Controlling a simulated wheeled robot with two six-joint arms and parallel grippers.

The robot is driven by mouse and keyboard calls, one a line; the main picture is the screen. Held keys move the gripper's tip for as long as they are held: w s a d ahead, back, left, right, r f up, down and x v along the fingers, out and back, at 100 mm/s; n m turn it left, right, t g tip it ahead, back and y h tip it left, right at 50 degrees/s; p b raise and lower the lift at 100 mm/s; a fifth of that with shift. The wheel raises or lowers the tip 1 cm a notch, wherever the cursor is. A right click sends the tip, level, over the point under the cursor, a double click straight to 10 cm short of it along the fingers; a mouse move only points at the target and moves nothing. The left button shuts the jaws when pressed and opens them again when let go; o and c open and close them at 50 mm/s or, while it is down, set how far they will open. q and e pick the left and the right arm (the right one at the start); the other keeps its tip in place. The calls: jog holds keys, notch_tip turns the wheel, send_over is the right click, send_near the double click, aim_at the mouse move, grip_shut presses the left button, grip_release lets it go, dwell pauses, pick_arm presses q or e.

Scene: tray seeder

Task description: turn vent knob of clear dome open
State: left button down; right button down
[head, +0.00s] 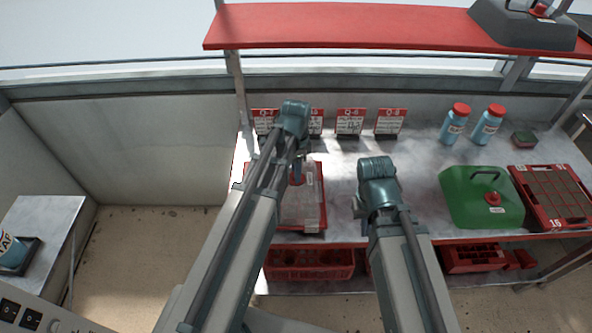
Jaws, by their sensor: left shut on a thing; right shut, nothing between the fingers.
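The clear dome (311,212) is a see-through cover sitting on a red tray (323,228) on the metal bench, left of the middle. My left gripper (297,178) reaches down over the top of the dome and is shut on a small red part there, which looks like its vent knob. The arm and fingers hide most of the knob, so its turn position cannot be read. My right gripper (358,208) is to the right of the dome, apart from it, shut and empty; its wrist hides most of its fingers.
A green dome (470,205) with a handle and red knob stands right, beside a red tray of brown cells (552,190). Two blue bottles (455,125) and several label cards (350,122) line the back. A red shelf (340,27) overhead carries a grey dome (520,28).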

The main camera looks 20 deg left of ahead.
pick_arm(q)
jog(key=c, duration=0.6)
grip_release()
jog(key=shift+r, duration=0.1)
notch_tip(320, 180, up, 14)
jog(key=p, duration=1.3)
jog(key=shift+f+p, duration=0.2)
jog(key=shift+p, duration=0.2)
